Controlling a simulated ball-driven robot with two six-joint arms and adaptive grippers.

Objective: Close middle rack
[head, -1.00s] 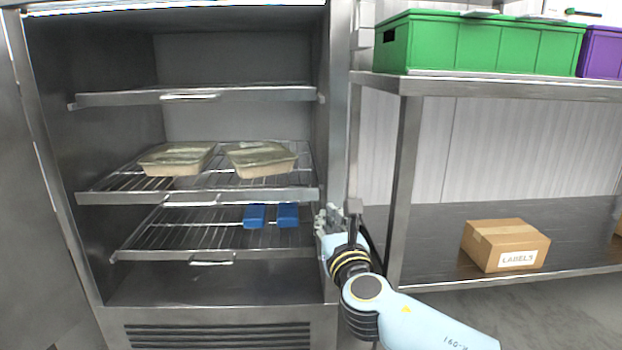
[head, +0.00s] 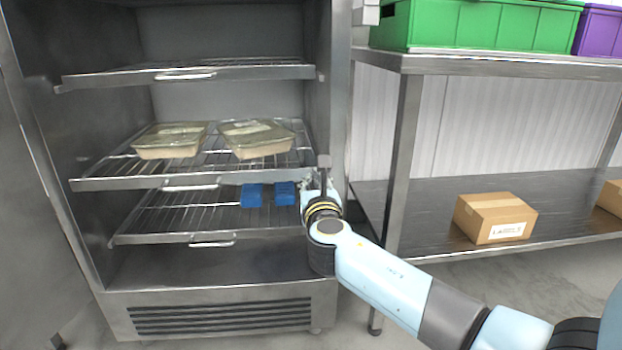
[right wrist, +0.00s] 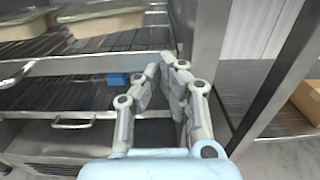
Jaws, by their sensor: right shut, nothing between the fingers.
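The middle rack (head: 118,184) is a wire shelf with a metal front bar and a handle (head: 190,187). It sticks out toward me from the steel cabinet. Two covered food trays, one left (head: 168,150) and one right (head: 255,149), sit on it. My right gripper (head: 306,181) is at the right end of this rack's front bar; contact cannot be told. In the right wrist view its fingers (right wrist: 167,58) are together and empty, in front of the bar (right wrist: 90,66). My left gripper is out of view.
The top rack (head: 120,77) is empty. The lower rack (head: 140,238) holds two blue packs (head: 251,195) (head: 285,193). To the right, a steel shelving unit (head: 408,130) carries a green crate (head: 470,25), a purple crate (head: 598,32) and cardboard boxes (head: 492,218).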

